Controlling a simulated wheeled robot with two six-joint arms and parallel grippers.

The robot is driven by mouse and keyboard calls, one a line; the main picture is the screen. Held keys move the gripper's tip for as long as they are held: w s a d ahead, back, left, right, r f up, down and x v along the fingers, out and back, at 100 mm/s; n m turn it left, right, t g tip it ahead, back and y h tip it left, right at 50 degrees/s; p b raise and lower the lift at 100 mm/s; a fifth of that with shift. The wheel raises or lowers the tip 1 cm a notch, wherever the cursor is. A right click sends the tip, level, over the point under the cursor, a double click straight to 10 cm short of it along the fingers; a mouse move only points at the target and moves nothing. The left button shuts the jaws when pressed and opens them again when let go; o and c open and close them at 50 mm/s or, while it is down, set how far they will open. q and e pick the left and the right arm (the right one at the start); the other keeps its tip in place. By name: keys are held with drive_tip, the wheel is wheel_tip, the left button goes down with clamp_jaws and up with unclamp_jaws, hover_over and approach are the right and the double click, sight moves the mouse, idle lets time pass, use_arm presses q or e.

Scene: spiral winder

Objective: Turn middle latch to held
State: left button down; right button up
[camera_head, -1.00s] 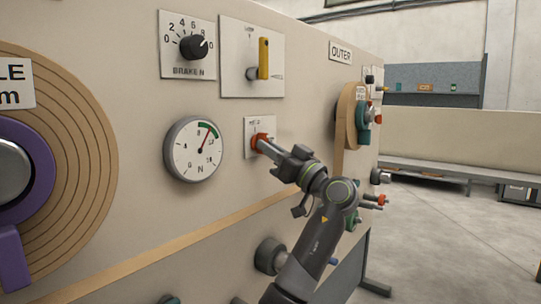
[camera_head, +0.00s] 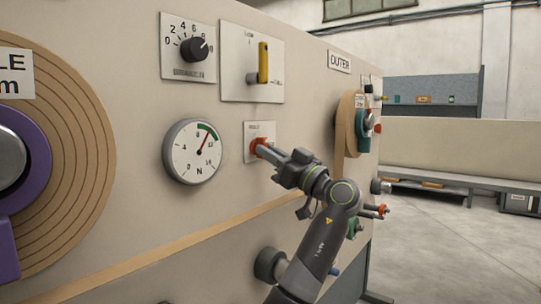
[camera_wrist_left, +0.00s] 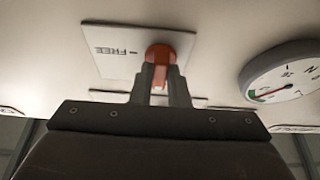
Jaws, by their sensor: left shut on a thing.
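The red latch (camera_head: 257,144) sits on a small white plate (camera_head: 260,130) on the machine's upright panel, right of the round dial gauge. My left gripper (camera_head: 267,150) reaches it from the lower right and is shut on it. In the left wrist view the red latch (camera_wrist_left: 160,52) shows between the two fingers (camera_wrist_left: 160,80). There the plate (camera_wrist_left: 115,52) shows the word FREE upside down, beside the latch. The gripper hides part of the plate, and I see no HELD mark. My right gripper is in neither view.
The gauge (camera_head: 192,152) is close to the left of the latch. A brake knob (camera_head: 194,49) and a yellow lever (camera_head: 263,62) are above. A large grey knob (camera_head: 269,265) juts out below, near my left arm. Open floor (camera_head: 455,245) lies to the right.

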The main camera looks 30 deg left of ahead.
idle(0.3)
use_arm(q)
drive_tip(key=c, duration=1.4)
unclamp_jaws()
drive_tip(key=v, duration=1.7)
drive_tip(key=shift+d, duration=0.2)
